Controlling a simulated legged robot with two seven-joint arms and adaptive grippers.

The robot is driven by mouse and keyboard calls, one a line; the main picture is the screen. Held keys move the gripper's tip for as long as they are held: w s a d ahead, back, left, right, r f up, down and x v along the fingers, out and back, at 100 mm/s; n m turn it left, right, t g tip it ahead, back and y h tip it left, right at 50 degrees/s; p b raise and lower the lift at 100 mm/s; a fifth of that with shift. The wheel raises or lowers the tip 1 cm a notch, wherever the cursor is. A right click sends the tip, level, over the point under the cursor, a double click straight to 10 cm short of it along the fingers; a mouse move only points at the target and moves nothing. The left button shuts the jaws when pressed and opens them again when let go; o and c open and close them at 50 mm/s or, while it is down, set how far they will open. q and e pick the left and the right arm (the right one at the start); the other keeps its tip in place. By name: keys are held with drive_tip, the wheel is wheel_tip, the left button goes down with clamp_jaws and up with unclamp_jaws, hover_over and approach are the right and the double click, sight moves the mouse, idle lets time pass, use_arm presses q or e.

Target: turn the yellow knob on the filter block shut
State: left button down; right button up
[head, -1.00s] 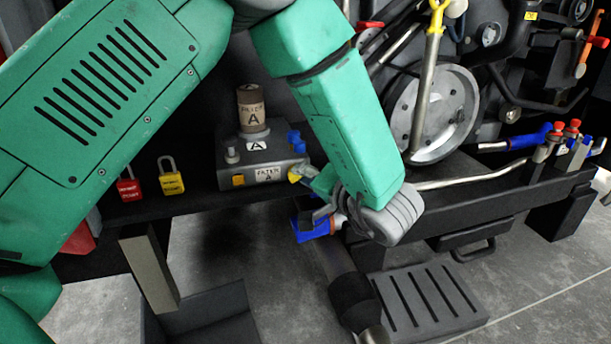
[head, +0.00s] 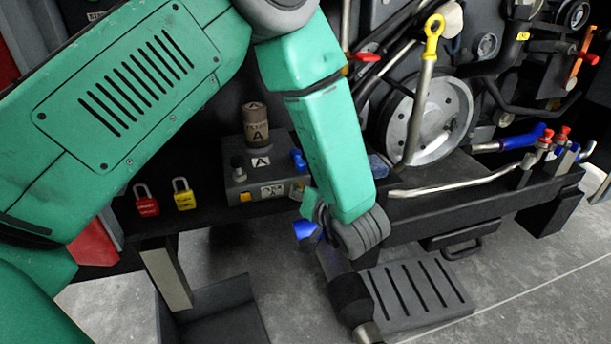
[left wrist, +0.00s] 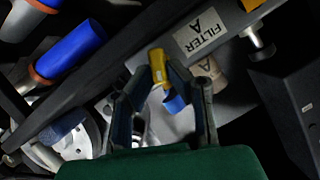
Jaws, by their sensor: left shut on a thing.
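The grey filter block (head: 240,182) stands on the dark bench in the head view, with a brown filter A canister (head: 256,125) on top. My left gripper (head: 310,205) is at the block's right front corner, partly hidden by my green forearm. In the left wrist view the yellow knob (left wrist: 158,66) sits between the fingertips of my left gripper (left wrist: 160,72), which is shut on it. A blue part (left wrist: 174,103) shows just below the knob. The FILTER A label (left wrist: 199,28) is beside it. In the head view the knob is mostly hidden.
A red padlock (head: 146,205) and a yellow padlock (head: 184,199) are left of the block. A large metal wheel (head: 450,115) and a pale bent pipe (head: 450,185) are to the right. A slotted step (head: 425,295) is on the floor below.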

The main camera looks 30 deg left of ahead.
use_arm(q)
drive_tip(key=shift+s+a+f+n+t+h+p, duration=0.15)
drive_tip(key=shift+n+t+h+p, duration=0.25)
drive_tip(key=shift+n+p, duration=0.35)
drive_tip(key=shift+s+a+f+n+t+h+p, duration=0.15)
drive_tip(key=shift+n+t+h+p, duration=0.15)
drive_tip(key=shift+n+h+p, duration=0.4)
drive_tip(key=shift+d+r+n, duration=0.1)
drive_tip(key=shift+n, duration=0.15)
drive_tip(key=c, duration=1.8)
unclamp_jaws()
drive_tip(key=shift+c, duration=0.2)
drive_tip(key=shift+o, duration=0.2)
drive_tip(key=shift+w, duration=0.2)
